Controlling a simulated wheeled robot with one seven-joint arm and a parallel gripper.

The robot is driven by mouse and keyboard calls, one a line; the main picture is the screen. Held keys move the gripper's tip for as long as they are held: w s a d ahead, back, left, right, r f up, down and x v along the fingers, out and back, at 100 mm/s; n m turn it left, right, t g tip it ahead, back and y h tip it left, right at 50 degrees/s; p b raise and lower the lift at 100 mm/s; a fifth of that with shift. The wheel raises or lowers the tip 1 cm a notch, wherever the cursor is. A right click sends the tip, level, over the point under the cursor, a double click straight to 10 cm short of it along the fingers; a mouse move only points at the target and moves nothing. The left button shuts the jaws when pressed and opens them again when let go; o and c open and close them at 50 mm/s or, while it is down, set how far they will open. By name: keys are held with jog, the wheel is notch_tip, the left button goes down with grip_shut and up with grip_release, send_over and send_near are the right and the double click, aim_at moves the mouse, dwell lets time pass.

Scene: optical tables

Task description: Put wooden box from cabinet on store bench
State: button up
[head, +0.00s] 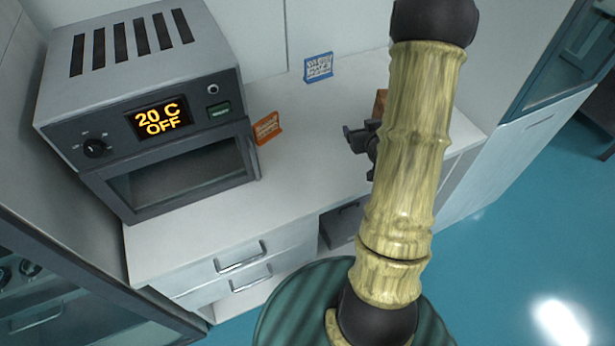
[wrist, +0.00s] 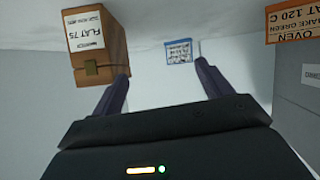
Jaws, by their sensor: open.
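The wooden box (wrist: 88,62) is brown with a white label reading FLAT 75 and a small clasp-like patch. In the wrist view it stands at the upper left, beside and beyond the left finger. In the head view only a brown patch of it (head: 380,103) shows on the white counter (head: 310,165), the rest hidden behind my arm. My gripper (wrist: 162,72) is open, with nothing between its fingers; I cannot tell whether the left finger touches the box. In the head view my gripper (head: 358,138) is over the counter, partly hidden by my arm.
A grey oven (head: 150,90) showing 20 C OFF stands on the counter's left. An orange sign (head: 267,128) is beside it, and a blue sign (head: 318,67) is at the back wall. Drawers (head: 240,262) lie below. Blue floor (head: 510,250) is open at right.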

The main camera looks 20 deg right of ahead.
jog(key=s+a+r+g+y, duration=0.1)
jog(key=s+a+r+g, duration=0.2)
jog(key=s+a, duration=0.4)
jog(key=s+a+r+n+g+y, duration=0.1)
jog(key=s+a+g, duration=0.5)
jog(key=a, duration=0.8)
jog(key=shift+s+a+r+n+g+y, duration=0.35)
jog(key=shift+s+r+y, duration=0.15)
jog(key=shift+r, duration=0.45)
jog(key=p+v, duration=0.2)
jog(key=shift+w+r+p, duration=0.2)
jog(key=shift+r+p, duration=0.1)
